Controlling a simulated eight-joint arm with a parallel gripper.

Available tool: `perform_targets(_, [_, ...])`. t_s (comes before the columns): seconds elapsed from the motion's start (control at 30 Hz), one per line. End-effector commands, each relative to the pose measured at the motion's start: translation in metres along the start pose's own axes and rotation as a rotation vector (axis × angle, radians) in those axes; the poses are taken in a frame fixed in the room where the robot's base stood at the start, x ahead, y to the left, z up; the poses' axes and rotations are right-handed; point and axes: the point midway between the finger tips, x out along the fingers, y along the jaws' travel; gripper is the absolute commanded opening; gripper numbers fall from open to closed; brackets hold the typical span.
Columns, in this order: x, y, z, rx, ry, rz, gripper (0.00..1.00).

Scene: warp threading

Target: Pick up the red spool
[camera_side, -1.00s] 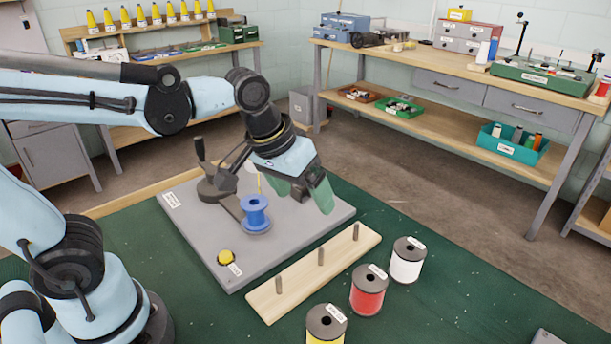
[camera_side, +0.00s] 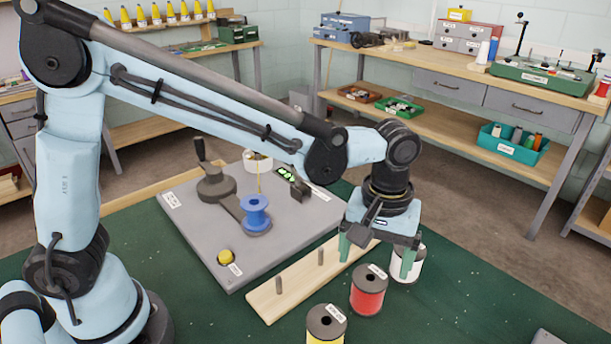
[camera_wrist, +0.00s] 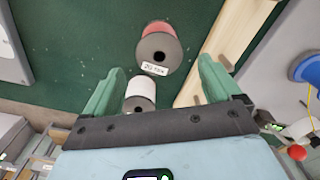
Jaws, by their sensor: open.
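The red spool (camera_side: 368,291) stands upright on the green table, with a dark top flange and a white label. In the wrist view the red spool (camera_wrist: 158,47) is at the top centre, ahead of the fingertips and apart from them. My gripper (camera_side: 378,262) is open and empty, above and behind the red spool, close to the white spool (camera_side: 405,265). In the wrist view my gripper (camera_wrist: 160,80) has its green fingers spread, with the white spool (camera_wrist: 140,93) seen between them. The gripper partly hides the white spool in the side view.
A wooden peg strip (camera_side: 300,288) lies left of the red spool. A yellow spool (camera_side: 326,322) stands in front, cut by the frame edge. A grey board (camera_side: 190,235) bears a blue spool (camera_side: 254,214) and a yellow knob (camera_side: 225,257).

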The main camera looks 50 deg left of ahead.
Motion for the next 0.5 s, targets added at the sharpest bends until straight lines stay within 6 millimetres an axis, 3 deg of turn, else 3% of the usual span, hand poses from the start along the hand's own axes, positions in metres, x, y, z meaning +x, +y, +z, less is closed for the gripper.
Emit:
perform_targets(0.1, [0.017,0.000,0.000,0.000,0.000,0.001,0.91])
perform_targets(0.5, [0.049,0.000,0.004,0.002,0.001,0.001,0.91])
